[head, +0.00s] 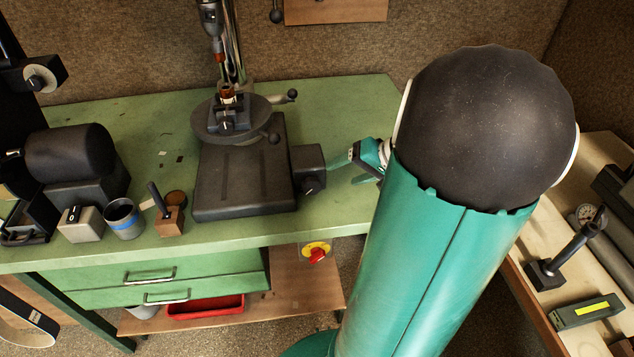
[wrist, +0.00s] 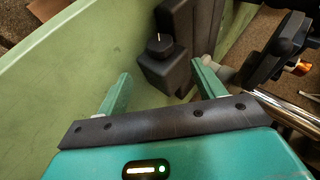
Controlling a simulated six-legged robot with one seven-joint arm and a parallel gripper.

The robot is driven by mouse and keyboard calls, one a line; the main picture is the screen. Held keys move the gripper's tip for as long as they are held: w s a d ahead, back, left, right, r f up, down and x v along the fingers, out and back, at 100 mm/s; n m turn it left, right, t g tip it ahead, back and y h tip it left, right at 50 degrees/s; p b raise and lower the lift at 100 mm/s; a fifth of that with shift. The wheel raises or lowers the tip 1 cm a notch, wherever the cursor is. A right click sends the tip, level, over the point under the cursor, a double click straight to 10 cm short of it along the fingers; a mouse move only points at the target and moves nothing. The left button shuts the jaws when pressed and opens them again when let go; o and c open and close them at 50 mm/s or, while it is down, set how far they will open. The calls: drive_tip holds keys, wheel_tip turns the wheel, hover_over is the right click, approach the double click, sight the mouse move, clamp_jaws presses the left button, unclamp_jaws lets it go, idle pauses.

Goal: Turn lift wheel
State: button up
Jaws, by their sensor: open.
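The drill press has a dark base (head: 240,175) on the green bench. A dark box (head: 308,165) juts from the base's right side, with a black knob (head: 308,188) low on its front. In the wrist view the black knob (wrist: 160,45) has a white mark and sits on the dark box (wrist: 166,72), ahead of and between my fingers. My gripper (head: 347,170) is open and empty, just right of the box. It also shows in the wrist view (wrist: 161,69), with no clear contact. I cannot tell which part is the lift wheel.
A round press table (head: 237,118) with ball-ended handles stands above the base. A striped cup (head: 124,218), a wooden block (head: 169,221) and a grey box (head: 81,225) line the bench's front left. A yellow panel with a red switch (head: 317,254) hangs below the bench edge.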

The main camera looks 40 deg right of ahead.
sight(318, 184)
drive_tip(key=x, duration=1.1)
drive_tip(key=c, duration=1)
